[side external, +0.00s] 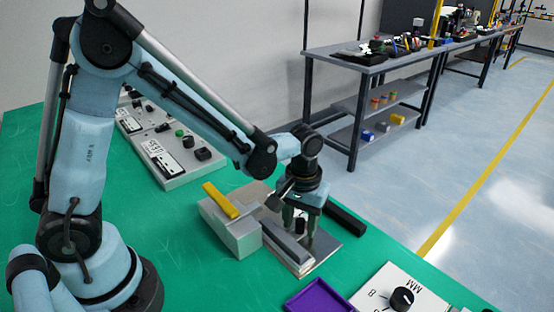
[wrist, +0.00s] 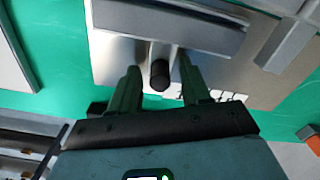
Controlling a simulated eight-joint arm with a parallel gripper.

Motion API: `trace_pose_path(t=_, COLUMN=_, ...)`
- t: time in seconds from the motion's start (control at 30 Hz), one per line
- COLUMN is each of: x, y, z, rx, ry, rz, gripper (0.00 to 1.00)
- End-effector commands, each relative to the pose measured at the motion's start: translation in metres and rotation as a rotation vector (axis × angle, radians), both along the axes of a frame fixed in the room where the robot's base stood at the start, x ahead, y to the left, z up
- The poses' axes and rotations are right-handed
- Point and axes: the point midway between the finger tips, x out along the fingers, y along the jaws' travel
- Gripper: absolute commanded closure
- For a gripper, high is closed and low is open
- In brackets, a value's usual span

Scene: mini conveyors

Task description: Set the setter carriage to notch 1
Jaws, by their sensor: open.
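The setter shows in the side view as a metal plate (side external: 325,248) with a long grey bar (side external: 286,245) on it. Its black round knob (side external: 300,225) also shows in the wrist view (wrist: 160,76), on a short stem beside the grey bar (wrist: 170,24). My gripper (side external: 306,234) points down over the plate. In the wrist view my gripper (wrist: 161,68) has its two green fingers apart, one on each side of the knob, with a gap visible. White marks on the plate (wrist: 228,96) are partly hidden by the right finger, so I cannot read the notch.
A grey block (side external: 235,235) with a yellow bar (side external: 221,200) stands left of the plate. A black bar (side external: 345,220) lies behind it. A purple tray (side external: 318,297) and a dial panel (side external: 402,298) are in front. A control panel (side external: 170,155) stands at the back left.

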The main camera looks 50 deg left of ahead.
Motion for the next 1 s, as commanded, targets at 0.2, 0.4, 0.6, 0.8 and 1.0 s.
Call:
trace_pose_path(t=0.2, x=0.0, y=0.0, z=0.0, rx=0.0, ry=0.0, rz=0.0, gripper=0.61)
trace_pose_path(t=0.4, x=0.0, y=0.0, z=0.0, rx=0.0, ry=0.0, rz=0.0, gripper=0.91)
trace_pose_path(t=0.6, x=0.0, y=0.0, z=0.0, rx=0.0, ry=0.0, rz=0.0, gripper=1.0)
trace_pose_path(t=0.8, x=0.0, y=0.006, z=0.0, rx=0.0, ry=0.0, rz=0.003, gripper=1.0)
trace_pose_path(t=1.0, x=0.0, y=0.034, z=0.0, rx=0.001, ry=0.0, rz=0.004, gripper=1.0)
